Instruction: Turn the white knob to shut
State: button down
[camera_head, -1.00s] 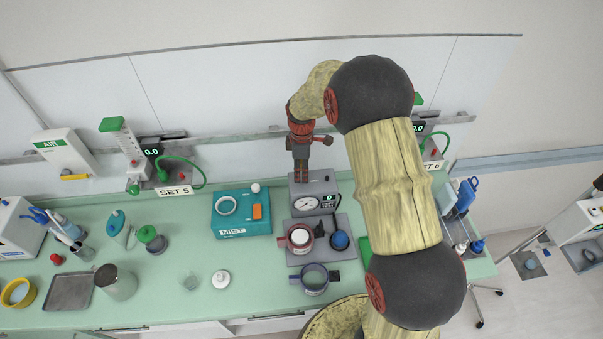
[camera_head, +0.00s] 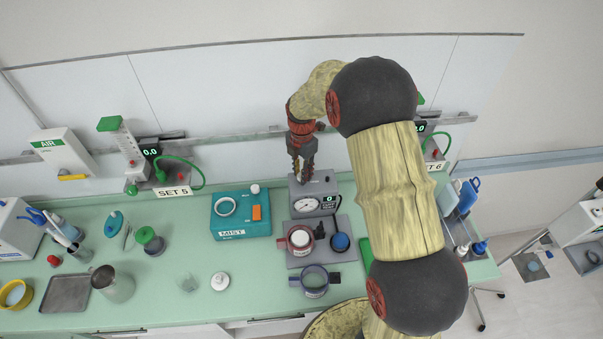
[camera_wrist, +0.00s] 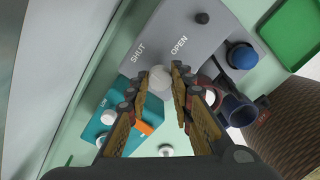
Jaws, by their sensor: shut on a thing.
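The white knob (camera_wrist: 160,82) sits on the grey gauge box (camera_wrist: 178,28) in the wrist view, below the printed words SHUT and OPEN. My gripper (camera_wrist: 163,76) is shut on the knob, with one fingertip on each side. I cannot make out a pointer mark on it. In the head view my gripper (camera_head: 303,180) reaches down to the top of the gauge box (camera_head: 328,187), and the knob is hidden by the fingers. The box's front has a round dial (camera_head: 306,204) and a small display reading 0.
A teal MIST box (camera_head: 240,228) stands left of the gauge box. A red-handled cup (camera_head: 299,241), a blue round piece (camera_head: 340,242) and a blue-grey cup (camera_head: 315,281) are in front. A wall rail runs behind.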

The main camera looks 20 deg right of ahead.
jog(key=shift+n, duration=0.7)
jog(key=c, duration=1.5)
grip_release()
jog(key=shift+c, duration=0.2)
notch_tip(320, 180, up, 12)
